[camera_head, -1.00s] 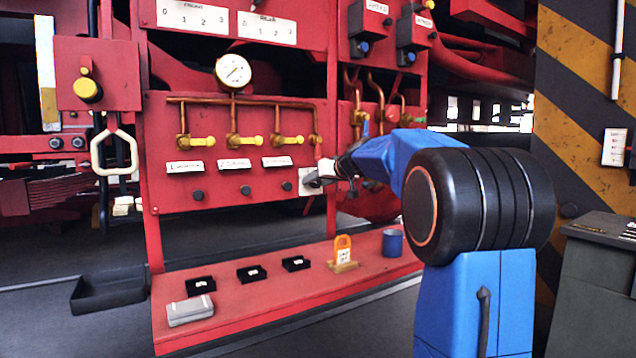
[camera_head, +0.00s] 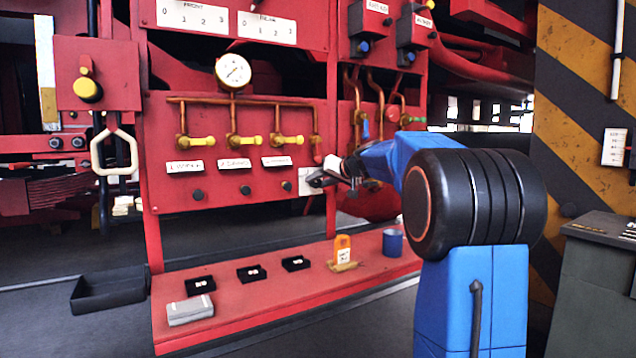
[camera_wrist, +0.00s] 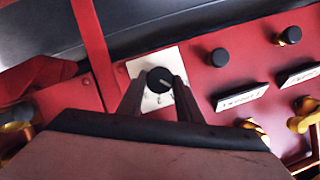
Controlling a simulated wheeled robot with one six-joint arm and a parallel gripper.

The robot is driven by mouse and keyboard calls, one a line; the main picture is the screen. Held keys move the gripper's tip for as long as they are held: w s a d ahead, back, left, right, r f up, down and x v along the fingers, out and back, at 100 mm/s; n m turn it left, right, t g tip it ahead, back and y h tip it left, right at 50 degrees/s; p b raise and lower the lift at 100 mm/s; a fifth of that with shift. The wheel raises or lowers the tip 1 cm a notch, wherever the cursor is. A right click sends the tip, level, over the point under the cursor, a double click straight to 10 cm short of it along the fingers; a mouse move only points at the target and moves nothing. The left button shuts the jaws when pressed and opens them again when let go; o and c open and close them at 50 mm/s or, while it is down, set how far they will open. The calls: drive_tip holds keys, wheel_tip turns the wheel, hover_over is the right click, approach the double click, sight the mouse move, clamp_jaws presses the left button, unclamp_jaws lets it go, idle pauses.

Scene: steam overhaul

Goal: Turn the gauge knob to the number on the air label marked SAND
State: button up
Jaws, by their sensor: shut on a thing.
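The gauge knob is a round black knob (camera_wrist: 159,80) with a light pointer line, on a white dial plate (camera_wrist: 150,99) with small marks. In the wrist view my gripper (camera_wrist: 160,84) has one finger on each side of the knob, shut on it. In the head view my gripper (camera_head: 318,181) is at the white plate (camera_head: 305,181), at the right of the red panel, and hides the knob. An orange tag (camera_head: 343,247) with a white label stands on the red shelf; its writing is too small to read. I cannot tell which label says SAND.
Several yellow-handled valves (camera_head: 245,141) and a round white gauge (camera_head: 233,70) sit above black knobs with white labels (camera_head: 234,163). The red shelf (camera_head: 240,309) carries small black boxes (camera_head: 252,273), a grey box (camera_head: 190,310) and a blue cup (camera_head: 392,242).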

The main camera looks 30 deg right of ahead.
drive_tip(key=m+y, duration=0.2)
drive_tip(key=m, duration=0.2)
drive_tip(key=shift+d+f+m+t+y, duration=0.2)
drive_tip(key=shift+d+m+t+y, duration=0.1)
drive_tip(key=shift+m+t+y, duration=0.1)
drive_tip(key=m+y, duration=0.1)
drive_tip(key=m, duration=0.1)
drive_tip(key=m+t, duration=0.1)
drive_tip(key=m, duration=0.1)
drive_tip(key=shift+f+m+y, duration=0.2)
drive_tip(key=shift+m+y, duration=0.2)
drive_tip(key=shift+t, duration=0.3)
drive_tip(key=o, duration=1)
drive_tip(key=shift+d, duration=0.1)
drive_tip(key=shift+o, duration=0.2)
drive_tip(key=v, duration=1.7)
drive_tip(key=shift+s, duration=0.15)
drive_tip(key=shift+d, duration=0.1)
